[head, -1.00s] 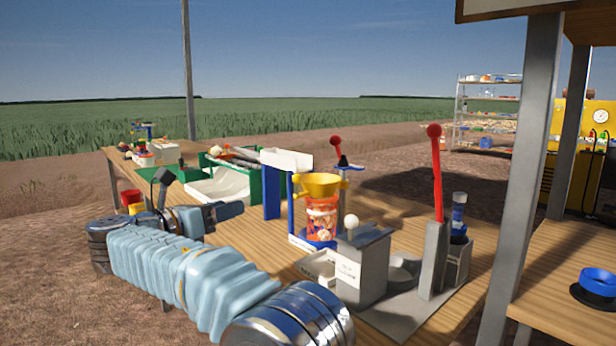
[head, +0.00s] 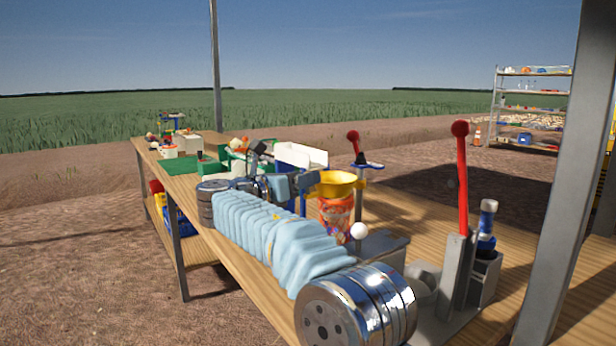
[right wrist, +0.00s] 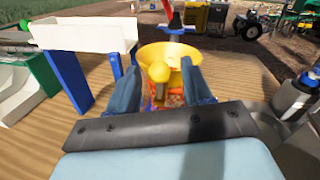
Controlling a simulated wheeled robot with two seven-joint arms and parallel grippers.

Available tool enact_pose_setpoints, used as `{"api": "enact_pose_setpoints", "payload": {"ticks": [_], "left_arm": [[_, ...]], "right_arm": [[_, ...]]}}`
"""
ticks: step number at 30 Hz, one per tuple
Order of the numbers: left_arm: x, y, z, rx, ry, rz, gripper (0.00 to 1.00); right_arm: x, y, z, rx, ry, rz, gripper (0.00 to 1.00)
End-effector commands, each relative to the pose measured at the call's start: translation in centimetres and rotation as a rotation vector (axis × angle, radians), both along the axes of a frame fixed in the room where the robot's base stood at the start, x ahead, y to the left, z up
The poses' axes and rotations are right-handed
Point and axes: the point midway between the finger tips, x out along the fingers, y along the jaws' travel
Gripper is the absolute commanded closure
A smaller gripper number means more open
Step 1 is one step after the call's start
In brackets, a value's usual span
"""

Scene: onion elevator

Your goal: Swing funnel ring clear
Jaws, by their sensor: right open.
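The yellow funnel ring (head: 337,184) sits level on top of an orange patterned container (head: 335,214) on the wooden table. In the right wrist view the funnel (right wrist: 180,50) has a yellow knob (right wrist: 159,72) on its near side. My right gripper (right wrist: 160,82) is open, with its blue fingers on either side of the knob. I cannot tell whether they touch it. In the head view my right gripper (head: 304,184) is just left of the funnel. The lower part of the container is partly hidden behind my arm. My left gripper is not in view.
A red-knobbed lever (head: 461,170) stands right of the funnel, and a smaller red-knobbed post (head: 354,140) stands behind it. A white chute (head: 300,155) is close behind my gripper. A grey roof post (head: 573,190) rises at the right.

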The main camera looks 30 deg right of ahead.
Motion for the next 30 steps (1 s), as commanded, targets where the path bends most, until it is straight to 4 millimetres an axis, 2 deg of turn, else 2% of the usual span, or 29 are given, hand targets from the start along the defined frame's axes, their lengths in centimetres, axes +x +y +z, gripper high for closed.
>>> {"api": "enact_pose_setpoints", "payload": {"ticks": [3,6,15,17,25,30], "left_arm": [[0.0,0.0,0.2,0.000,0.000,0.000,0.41],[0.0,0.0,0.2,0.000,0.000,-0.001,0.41],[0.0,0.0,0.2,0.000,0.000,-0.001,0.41],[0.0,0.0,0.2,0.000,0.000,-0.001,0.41],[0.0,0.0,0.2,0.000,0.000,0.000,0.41],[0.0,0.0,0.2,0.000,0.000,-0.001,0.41]], "right_arm": [[0.4,-1.5,0.0,0.001,0.000,-0.001,0.50],[0.6,-2.1,0.0,0.000,0.000,0.001,0.50],[0.7,-2.4,0.0,0.000,0.000,0.002,0.50],[0.7,-2.3,0.0,0.000,0.000,0.002,0.58],[0.7,-2.4,0.0,0.000,0.001,0.000,0.99],[0.6,-2.4,0.0,-0.001,0.001,-0.002,1.00]]}}
